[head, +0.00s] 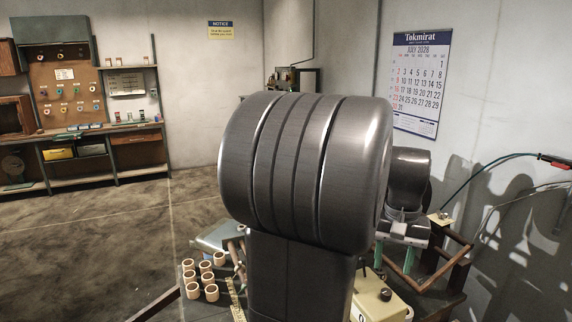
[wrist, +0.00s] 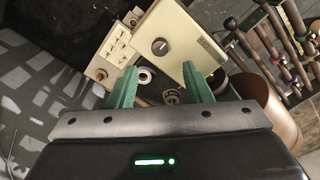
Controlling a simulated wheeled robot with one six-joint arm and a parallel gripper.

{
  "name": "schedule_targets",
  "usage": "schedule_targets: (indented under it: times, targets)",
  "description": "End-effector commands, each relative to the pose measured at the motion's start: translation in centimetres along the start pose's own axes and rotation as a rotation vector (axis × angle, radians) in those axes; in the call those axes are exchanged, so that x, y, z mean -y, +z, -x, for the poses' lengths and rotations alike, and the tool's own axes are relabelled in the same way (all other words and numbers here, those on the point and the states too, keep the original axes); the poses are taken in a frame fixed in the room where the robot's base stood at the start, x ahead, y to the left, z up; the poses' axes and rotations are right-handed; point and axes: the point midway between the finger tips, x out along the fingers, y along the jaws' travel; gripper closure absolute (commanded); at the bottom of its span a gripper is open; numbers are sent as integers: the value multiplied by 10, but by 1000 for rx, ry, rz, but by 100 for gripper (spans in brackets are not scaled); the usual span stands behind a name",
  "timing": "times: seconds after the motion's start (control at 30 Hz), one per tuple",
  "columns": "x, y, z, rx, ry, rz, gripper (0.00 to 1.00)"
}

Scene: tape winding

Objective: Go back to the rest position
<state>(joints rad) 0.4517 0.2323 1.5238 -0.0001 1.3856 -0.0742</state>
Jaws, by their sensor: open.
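My gripper (head: 395,256) shows at the right of the head view, partly behind my dark arm, with its green fingers pointing down. In the wrist view my gripper (wrist: 160,68) is open, its two green fingers spread apart with nothing held between them. Beyond the fingers are a small pale ring (wrist: 145,76) and a brown ring-like part (wrist: 171,96); I cannot tell whether either touches a finger. A cream box with a dark knob (wrist: 180,32) lies past the fingertips, and it also shows in the head view (head: 378,302). My arm hides much of the bench.
Several tan tube cores (head: 192,291) stand on the bench left of my arm. A dark wooden frame (head: 452,272) stands at the right, near the wall. Tools with handles (wrist: 280,45) and a brown cylinder (wrist: 274,108) lie right in the wrist view. Open floor (head: 100,235) extends left.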

Motion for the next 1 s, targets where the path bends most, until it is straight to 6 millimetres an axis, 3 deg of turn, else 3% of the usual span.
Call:
schedule_targets:
  times: [0.2,0.43,1.0]
  targets:
    - [0,1,-42,4,0,0,55]
    - [0,1,-71,3,0,0,55]
    - [0,0,-73,-1,0,-9,55]
